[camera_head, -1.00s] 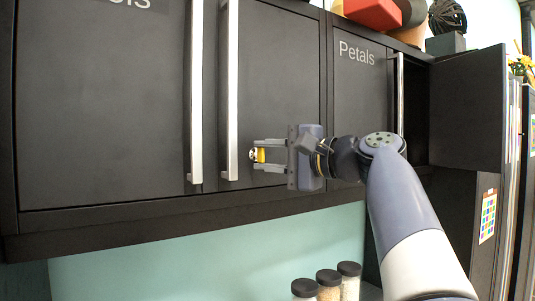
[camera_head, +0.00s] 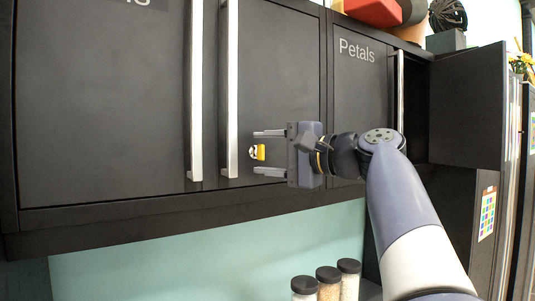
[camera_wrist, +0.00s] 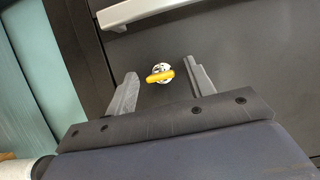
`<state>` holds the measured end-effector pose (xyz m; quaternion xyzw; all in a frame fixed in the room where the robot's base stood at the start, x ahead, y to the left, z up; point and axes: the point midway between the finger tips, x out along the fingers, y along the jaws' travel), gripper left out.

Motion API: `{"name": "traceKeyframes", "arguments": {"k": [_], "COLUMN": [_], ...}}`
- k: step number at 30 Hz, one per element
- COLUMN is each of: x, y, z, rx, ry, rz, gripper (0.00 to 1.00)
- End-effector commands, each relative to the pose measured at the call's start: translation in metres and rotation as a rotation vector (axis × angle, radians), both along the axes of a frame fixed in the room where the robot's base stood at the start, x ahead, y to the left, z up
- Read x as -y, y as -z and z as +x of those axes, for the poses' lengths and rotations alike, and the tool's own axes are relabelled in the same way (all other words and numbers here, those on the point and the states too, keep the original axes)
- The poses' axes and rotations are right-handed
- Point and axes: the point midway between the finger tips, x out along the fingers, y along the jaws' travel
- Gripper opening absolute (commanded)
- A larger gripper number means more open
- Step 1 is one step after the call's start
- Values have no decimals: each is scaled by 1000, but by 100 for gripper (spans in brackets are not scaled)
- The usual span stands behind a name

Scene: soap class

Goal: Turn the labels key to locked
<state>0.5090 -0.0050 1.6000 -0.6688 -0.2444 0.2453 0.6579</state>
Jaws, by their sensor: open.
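A small yellow key (camera_head: 258,152) sits in a round silver lock on a dark cabinet door, just right of a long vertical handle. The key also shows in the wrist view (camera_wrist: 160,75), its yellow bow lying nearly across, slightly tilted, over the lock's white and dark face. My gripper (camera_head: 268,152) is open in front of the lock, one finger above the key and one below it in the head view. In the wrist view my fingers (camera_wrist: 165,90) stand either side of the key with gaps, not touching it. I cannot read which lock position the key marks.
Long silver handles (camera_head: 232,90) stand left of the lock. The right cabinet reads "Petals" (camera_head: 357,51), with an open door (camera_head: 467,105) further right. Jars with dark lids (camera_head: 328,284) stand below. Items sit on the cabinet top.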

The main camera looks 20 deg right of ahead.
Motion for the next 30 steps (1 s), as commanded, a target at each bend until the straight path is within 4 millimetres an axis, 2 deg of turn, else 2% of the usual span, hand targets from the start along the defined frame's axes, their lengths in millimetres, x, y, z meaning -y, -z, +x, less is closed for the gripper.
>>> {"name": "traceKeyframes", "arguments": {"k": [8, 21, 30], "x": [13, 58, 70], "y": [1, 1, 0], "z": [-13, -66, -82], "rx": [1, 1, 0], "ry": [5, 5, 1], "rz": [1, -1, 0], "gripper": [51, 51, 51]}}
